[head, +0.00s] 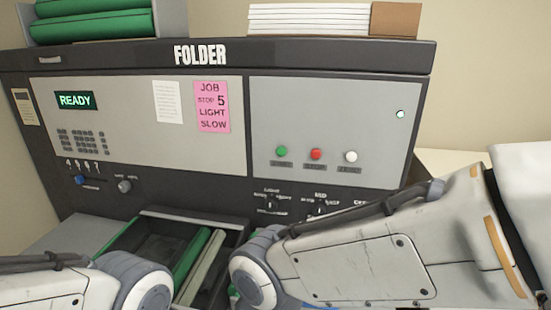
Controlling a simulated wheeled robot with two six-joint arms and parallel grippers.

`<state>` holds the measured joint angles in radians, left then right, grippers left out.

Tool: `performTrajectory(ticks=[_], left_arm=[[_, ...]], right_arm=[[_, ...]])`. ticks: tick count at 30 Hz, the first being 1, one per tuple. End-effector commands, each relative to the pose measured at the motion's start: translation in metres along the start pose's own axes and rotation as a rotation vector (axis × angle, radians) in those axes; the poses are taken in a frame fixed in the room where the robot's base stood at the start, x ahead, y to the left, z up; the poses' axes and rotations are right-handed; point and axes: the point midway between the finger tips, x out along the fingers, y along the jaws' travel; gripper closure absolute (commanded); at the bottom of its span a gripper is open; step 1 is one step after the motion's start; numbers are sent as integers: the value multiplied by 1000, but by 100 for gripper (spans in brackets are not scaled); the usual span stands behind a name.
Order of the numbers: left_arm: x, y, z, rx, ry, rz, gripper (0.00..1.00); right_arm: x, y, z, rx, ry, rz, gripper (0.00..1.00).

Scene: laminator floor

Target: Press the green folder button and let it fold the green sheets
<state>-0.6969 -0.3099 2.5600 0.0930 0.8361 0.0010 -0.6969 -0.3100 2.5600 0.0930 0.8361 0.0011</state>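The folder (212,120) is a dark machine with grey panels and the word FOLDER on top. Its green button (281,151) is on the right panel, left of a red button (316,154) and a white button (351,156). Nothing touches the green button. Green rolled or folded sheets (192,256) lie in the open tray (140,226) at the bottom, beside a pale strip. My arms cross the bottom of the head view, the right one below the buttons. Both grippers are out of frame.
A display (75,100) reads READY. A pink note (211,106) reads JOB STOP 5 LIGHT SLOW. Green rolls (95,25) and a white paper stack (310,18) sit on top. Knobs (272,203) are below the buttons. A small light (400,114) glows at right.

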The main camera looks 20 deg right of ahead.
Motion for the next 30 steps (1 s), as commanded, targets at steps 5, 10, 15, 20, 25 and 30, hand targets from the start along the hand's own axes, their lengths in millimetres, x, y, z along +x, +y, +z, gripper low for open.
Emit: performTrajectory(ticks=[5, 10, 15, 20, 25, 30], left_arm=[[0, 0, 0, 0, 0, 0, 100], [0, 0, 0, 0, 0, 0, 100], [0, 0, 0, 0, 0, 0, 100], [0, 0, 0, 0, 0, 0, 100], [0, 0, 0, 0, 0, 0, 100], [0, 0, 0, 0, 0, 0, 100]], right_arm=[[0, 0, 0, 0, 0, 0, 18], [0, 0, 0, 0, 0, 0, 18], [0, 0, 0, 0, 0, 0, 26], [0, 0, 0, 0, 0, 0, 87], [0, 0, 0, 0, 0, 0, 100], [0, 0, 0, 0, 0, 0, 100]])
